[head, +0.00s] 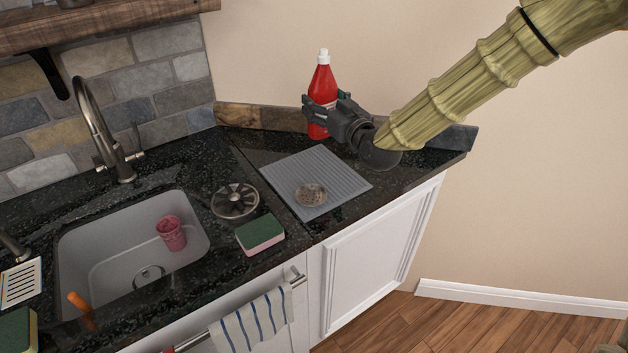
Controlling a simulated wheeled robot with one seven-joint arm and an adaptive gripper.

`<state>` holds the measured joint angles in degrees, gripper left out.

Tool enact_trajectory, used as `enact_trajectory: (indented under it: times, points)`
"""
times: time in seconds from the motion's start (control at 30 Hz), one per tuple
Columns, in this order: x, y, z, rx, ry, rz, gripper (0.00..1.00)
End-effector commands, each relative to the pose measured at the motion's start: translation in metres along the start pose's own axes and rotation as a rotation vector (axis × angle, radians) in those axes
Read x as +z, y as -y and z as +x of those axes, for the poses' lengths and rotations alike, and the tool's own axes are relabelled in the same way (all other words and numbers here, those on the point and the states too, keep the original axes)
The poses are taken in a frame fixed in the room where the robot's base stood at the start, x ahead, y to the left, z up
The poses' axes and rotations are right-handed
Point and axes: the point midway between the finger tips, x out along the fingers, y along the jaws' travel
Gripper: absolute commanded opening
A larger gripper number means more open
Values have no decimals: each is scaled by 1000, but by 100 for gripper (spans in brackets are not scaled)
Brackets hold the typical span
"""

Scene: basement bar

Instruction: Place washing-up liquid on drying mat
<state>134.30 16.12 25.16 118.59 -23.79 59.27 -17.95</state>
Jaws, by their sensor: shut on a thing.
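The washing-up liquid (322,80) is a red bottle with a white cap, upright at the back of the counter near the wall. My gripper (322,106) is shut on its lower half from the right and hides part of it. I cannot tell whether the bottle's base touches the counter. The drying mat (338,178) is a grey ribbed square on the counter, in front of the bottle and gripper. A round perforated strainer (311,195) lies on the mat's front part.
A round dark metal piece (236,201) and a green and pink sponge (260,236) lie left of the mat. The sink (90,245) holds a pink cup (171,233). A tall tap (97,125) stands behind it. The mat's back part is clear.

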Motion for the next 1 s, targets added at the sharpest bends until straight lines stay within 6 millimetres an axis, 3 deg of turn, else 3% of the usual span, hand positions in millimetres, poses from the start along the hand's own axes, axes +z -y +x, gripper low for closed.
enact_trajectory:
  times: [0.17, 0.5, 1.0]
  points:
    - [8, -3, -2, 5, -3, 0, 25]
    - [49, -4, -2, 7, -2, 1, 25]
    - [77, -2, -1, 2, -2, 0, 25]
